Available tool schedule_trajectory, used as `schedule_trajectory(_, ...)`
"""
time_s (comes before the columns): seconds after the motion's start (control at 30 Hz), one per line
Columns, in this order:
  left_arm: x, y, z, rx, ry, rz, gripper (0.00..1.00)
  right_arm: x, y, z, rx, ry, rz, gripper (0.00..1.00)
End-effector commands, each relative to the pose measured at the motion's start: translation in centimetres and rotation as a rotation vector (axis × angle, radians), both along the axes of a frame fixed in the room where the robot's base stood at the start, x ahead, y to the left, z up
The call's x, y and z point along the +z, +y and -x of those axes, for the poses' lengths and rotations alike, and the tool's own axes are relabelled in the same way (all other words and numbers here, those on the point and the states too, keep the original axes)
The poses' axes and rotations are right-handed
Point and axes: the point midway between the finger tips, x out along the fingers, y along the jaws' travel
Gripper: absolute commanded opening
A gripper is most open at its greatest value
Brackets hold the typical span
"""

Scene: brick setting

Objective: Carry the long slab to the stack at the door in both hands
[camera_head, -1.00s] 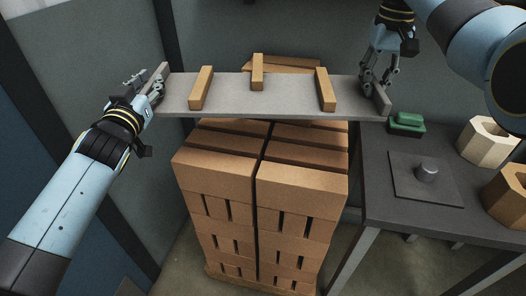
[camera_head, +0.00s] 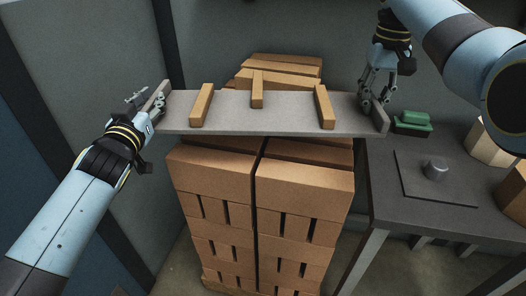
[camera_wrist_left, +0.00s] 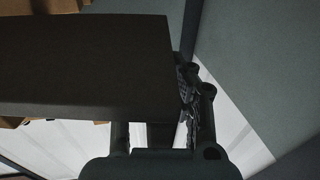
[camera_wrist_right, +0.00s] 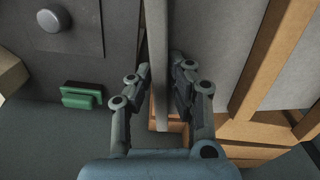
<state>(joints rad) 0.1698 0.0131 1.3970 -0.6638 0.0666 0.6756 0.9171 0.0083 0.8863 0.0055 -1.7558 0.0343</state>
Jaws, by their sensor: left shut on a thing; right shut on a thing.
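The long grey slab (camera_head: 285,108) spans between my two grippers above the brick stack, with three wooden strips on its top (camera_head: 202,105). It looks close to level. My left gripper (camera_head: 157,104) is shut on the raised lip at the slab's left end; in the left wrist view the slab (camera_wrist_left: 85,65) is dark and fills the upper left. My right gripper (camera_head: 374,98) is shut on the lip at the right end; in the right wrist view the lip (camera_wrist_right: 158,60) stands between the fingers. The brick stack (camera_head: 260,195) is partly hidden under the slab.
A dark table (camera_head: 400,205) stands at the right with a metal plate and knob (camera_head: 436,168), a green block (camera_head: 412,122) and wooden hollow blocks (camera_head: 488,146). More bricks (camera_head: 285,68) show behind the slab. Walls close in behind and at the left.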

Motion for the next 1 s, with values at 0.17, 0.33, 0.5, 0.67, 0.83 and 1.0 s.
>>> schedule_trajectory(0.17, -0.34, -0.03, -0.11, -0.002, -0.008, 0.002, 0.00, -0.56, -0.06, -0.11, -0.001, -0.003, 0.001, 0.00)
schedule_trajectory(0.33, -0.42, -0.03, -0.10, -0.002, -0.008, 0.002, 0.00, -0.65, -0.06, -0.11, -0.001, -0.003, 0.001, 0.00)
schedule_trajectory(0.5, -0.38, -0.03, -0.11, -0.002, -0.008, 0.002, 0.00, -0.60, -0.06, -0.11, -0.001, -0.003, 0.001, 0.00)
schedule_trajectory(0.67, -0.79, 0.00, 0.01, 0.000, 0.001, 0.001, 0.31, -0.85, -0.06, 0.03, -0.001, 0.002, 0.001, 0.32)
schedule_trajectory(0.83, -0.84, 0.00, 0.02, 0.000, 0.001, 0.001, 0.39, -0.86, -0.03, 0.02, 0.000, 0.002, 0.001, 0.39)
schedule_trajectory(1.0, -0.88, 0.01, 0.14, 0.000, 0.002, 0.000, 0.39, -0.88, -0.01, 0.02, 0.000, 0.002, 0.000, 0.39)
